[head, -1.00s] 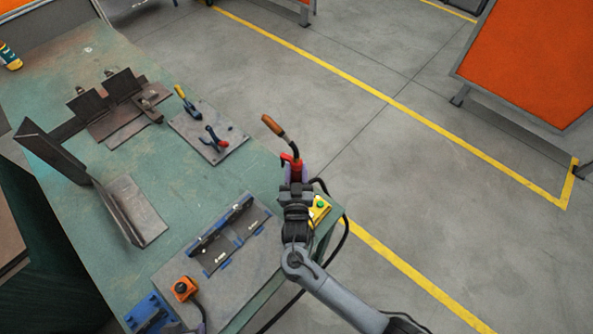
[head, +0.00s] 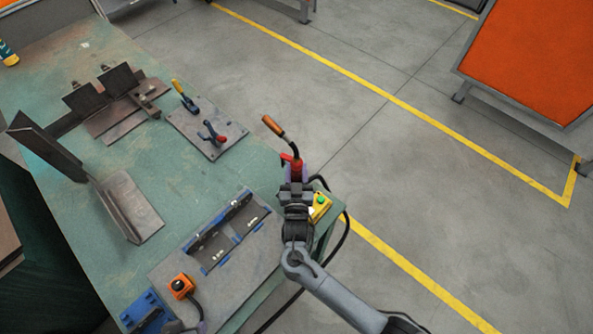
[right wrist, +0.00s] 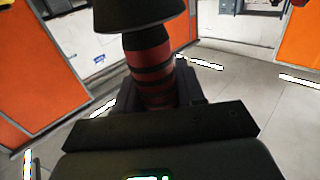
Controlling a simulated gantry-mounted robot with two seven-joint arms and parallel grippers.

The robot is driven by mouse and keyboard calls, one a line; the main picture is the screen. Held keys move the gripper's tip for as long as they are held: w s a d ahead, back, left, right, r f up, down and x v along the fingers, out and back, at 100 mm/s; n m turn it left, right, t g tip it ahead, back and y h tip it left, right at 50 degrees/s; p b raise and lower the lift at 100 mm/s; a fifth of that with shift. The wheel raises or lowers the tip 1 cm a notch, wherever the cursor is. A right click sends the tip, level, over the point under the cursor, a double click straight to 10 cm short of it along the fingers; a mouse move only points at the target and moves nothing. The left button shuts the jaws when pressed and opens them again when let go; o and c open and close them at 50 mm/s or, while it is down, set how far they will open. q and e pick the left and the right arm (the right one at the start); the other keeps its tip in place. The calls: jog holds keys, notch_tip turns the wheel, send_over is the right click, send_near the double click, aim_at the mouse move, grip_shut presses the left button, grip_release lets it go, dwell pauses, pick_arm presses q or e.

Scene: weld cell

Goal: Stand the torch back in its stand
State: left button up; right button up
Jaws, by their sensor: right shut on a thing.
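The torch (head: 294,162) has a red handle, a thin dark bent neck and a copper-coloured tip. In the head view it is upright at the right edge of the green bench, with its tip pointing up and left. My right gripper (head: 295,186) is shut on its handle. In the right wrist view the torch (right wrist: 150,68) shows as a red and black banded grip under a dark flared part, between the dark jaws (right wrist: 158,97). I cannot make out the stand; my right gripper and arm hide part of the bench corner. My left gripper is not in view.
A yellow box with a green button (head: 320,206) sits close beside my right gripper. A flat fixture (head: 228,232), an orange switch box (head: 181,286), a clamp plate (head: 207,128) and an angled steel piece (head: 128,205) occupy the bench (head: 185,190). A black cable hangs by the bench edge.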

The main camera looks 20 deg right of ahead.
jog(key=shift+r, duration=0.1)
jog(key=o, duration=1.2)
jog(key=shift+o, duration=0.2)
